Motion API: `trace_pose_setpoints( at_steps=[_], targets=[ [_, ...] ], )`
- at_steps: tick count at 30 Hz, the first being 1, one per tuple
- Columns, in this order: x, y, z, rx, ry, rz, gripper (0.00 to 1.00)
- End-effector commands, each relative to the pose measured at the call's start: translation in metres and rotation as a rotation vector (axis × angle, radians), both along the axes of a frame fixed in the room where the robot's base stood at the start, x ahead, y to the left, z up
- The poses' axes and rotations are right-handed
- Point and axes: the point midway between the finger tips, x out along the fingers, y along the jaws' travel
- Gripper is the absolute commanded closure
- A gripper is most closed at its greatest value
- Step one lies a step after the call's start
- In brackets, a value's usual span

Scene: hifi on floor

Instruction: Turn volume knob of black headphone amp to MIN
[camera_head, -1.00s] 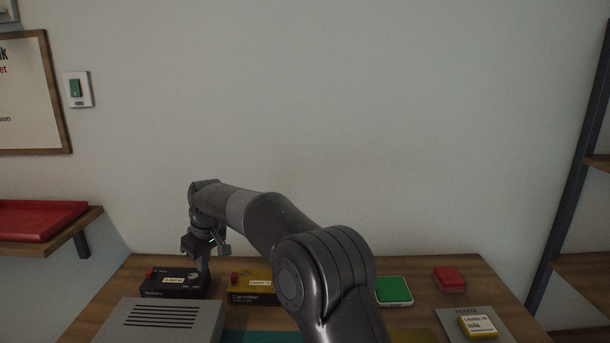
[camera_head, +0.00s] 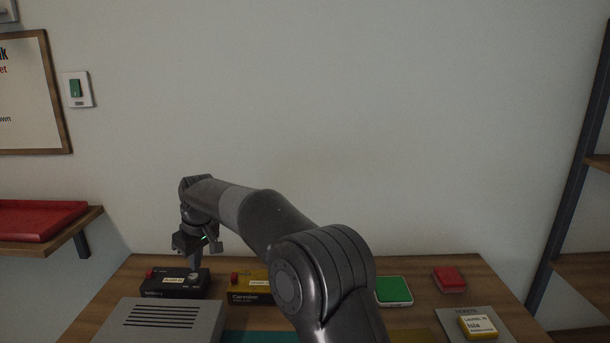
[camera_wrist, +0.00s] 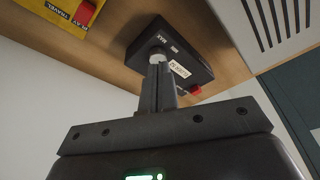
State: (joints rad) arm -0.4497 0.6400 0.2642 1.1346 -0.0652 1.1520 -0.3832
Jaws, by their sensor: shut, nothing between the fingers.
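The black headphone amp (camera_head: 172,285) sits at the back left of the wooden table, with a pale label and a red part on top. In the wrist view the amp (camera_wrist: 185,52) shows MAX lettering, and its pale grey knob (camera_wrist: 157,54) is just beyond my fingertips. My gripper (camera_head: 193,263) is above the amp, pointing down. Its fingers (camera_wrist: 158,68) look shut together with nothing between them. The fingertips overlap the knob's near side in the wrist view, and I cannot tell whether they touch it. The knob's pointer is not readable.
A yellow box (camera_head: 250,296) with a red part stands close right of the amp. A grey slotted box (camera_head: 160,322) lies in front. A green pad (camera_head: 394,290), a red block (camera_head: 449,279) and a yellow labelled item (camera_head: 484,326) are farther right. A wall rises behind.

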Motion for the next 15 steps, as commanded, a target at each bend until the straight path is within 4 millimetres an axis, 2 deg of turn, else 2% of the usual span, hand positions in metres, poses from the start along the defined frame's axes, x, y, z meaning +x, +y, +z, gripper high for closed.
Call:
trace_pose_setpoints(
  at_steps=[9, 15],
  targets=[
    [0.000, -0.001, -0.040, -0.001, 0.002, -0.001, 1.00],
    [0.000, -0.001, -0.052, 0.000, 0.002, -0.001, 1.00]
  ],
)
